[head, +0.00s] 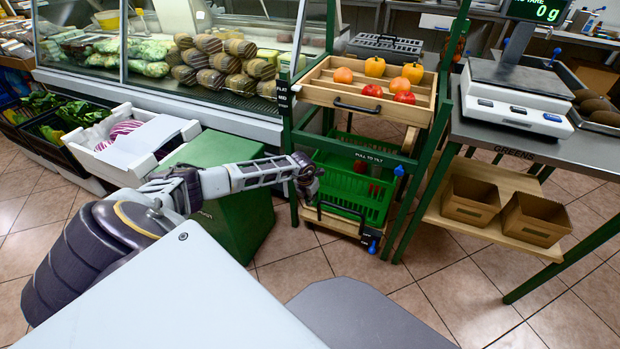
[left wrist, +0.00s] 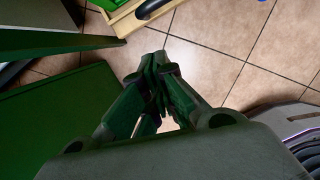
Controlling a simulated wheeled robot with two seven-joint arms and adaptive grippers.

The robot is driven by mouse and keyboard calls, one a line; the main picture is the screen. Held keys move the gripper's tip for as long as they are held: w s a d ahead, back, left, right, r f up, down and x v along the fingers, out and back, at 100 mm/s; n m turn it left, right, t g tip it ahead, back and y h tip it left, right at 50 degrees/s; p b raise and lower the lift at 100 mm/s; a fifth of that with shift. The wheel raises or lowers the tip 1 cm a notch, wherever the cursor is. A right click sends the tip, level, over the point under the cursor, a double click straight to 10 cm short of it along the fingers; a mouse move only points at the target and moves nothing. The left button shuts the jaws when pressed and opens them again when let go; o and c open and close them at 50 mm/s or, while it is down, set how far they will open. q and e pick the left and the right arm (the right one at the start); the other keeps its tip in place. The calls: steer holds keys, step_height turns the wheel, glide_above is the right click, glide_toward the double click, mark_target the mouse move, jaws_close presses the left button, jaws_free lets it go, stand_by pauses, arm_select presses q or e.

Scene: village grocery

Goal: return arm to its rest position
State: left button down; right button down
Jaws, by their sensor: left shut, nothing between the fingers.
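My left arm (head: 230,177) reaches in from the left across the lower part of the head view. My left gripper (head: 307,178) is at its end, in front of the green rack. In the left wrist view the fingers (left wrist: 158,75) are together with nothing between them, above the tiled floor. My right gripper does not show in either view.
A green rack holds a wooden tray (head: 340,101) of peppers and tomatoes above a green crate (head: 343,187). A green box (head: 235,205) stands under my left arm. A scale (head: 515,95) is on the right table. Open floor (head: 440,290) lies front right.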

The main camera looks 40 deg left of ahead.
arm_select(q)
steer(key=shift+s+r, duration=0.1)
steer(key=shift+r, duration=0.35)
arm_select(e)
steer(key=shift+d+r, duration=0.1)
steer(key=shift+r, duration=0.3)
arm_select(q)
steer(key=shift+d, duration=0.1)
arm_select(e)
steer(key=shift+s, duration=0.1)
